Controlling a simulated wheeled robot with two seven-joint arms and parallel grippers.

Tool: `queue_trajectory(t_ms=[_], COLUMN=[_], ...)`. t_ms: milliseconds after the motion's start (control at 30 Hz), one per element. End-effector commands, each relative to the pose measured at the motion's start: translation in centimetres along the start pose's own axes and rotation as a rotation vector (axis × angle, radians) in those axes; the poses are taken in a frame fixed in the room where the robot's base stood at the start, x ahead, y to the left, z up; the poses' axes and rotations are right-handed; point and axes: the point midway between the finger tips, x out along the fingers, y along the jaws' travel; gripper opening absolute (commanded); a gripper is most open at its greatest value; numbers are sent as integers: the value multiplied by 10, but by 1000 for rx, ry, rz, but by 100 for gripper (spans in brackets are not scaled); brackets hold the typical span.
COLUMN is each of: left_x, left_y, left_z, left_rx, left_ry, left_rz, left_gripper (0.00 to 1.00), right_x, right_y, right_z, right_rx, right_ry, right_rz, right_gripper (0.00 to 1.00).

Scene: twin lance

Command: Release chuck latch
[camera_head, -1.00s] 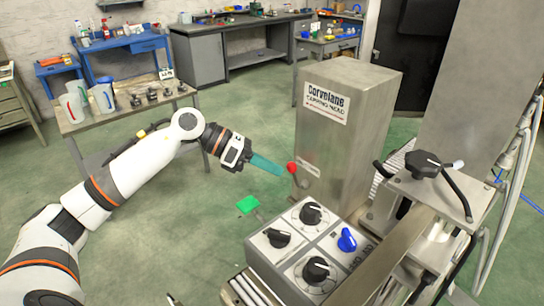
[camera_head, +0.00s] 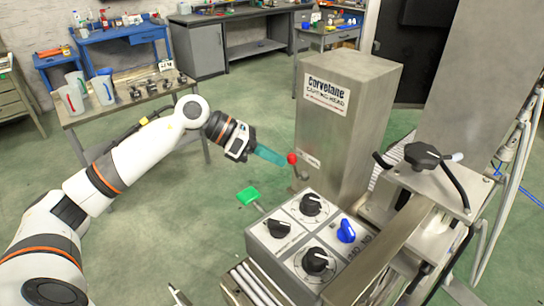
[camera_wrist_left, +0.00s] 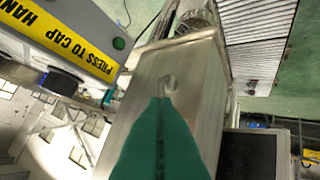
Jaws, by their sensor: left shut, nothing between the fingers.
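A red ball knob (camera_head: 292,158) on a short lever sits at the lower left corner of the steel capping head (camera_head: 345,140) in the head view. I cannot tell whether this lever is the chuck latch. My left gripper (camera_head: 283,160) has teal fingers, shut and empty, with tips close beside the red knob; contact cannot be told. In the left wrist view the shut fingertips (camera_wrist_left: 160,100) point at a smooth metal face with a small round grey feature (camera_wrist_left: 169,84). The red knob does not show there.
A control panel (camera_head: 300,240) with black knobs and a blue knob stands in front of the capping head. A green paddle (camera_head: 249,195) sticks out at its left. A clamp with a black handle (camera_head: 422,156) is at right. A yellow label (camera_wrist_left: 65,38) shows in the wrist view.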

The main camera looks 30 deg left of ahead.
Motion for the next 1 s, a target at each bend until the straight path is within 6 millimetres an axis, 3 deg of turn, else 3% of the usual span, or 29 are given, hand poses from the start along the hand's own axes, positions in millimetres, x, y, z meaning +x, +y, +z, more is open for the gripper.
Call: queue_trajectory(t_ms=[667, 1000], left_x=[6, 21], left_y=[22, 39], left_z=[-15, -18], left_rx=[219, 405], left_ry=[-196, -370], left_rz=[-210, -396], left_gripper=[0, 0], right_x=[-4, 10], right_y=[0, 0], right_z=[0, -1], right_rx=[0, 0], right_ry=[0, 0], right_rz=[0, 0], right_gripper=[36, 36])
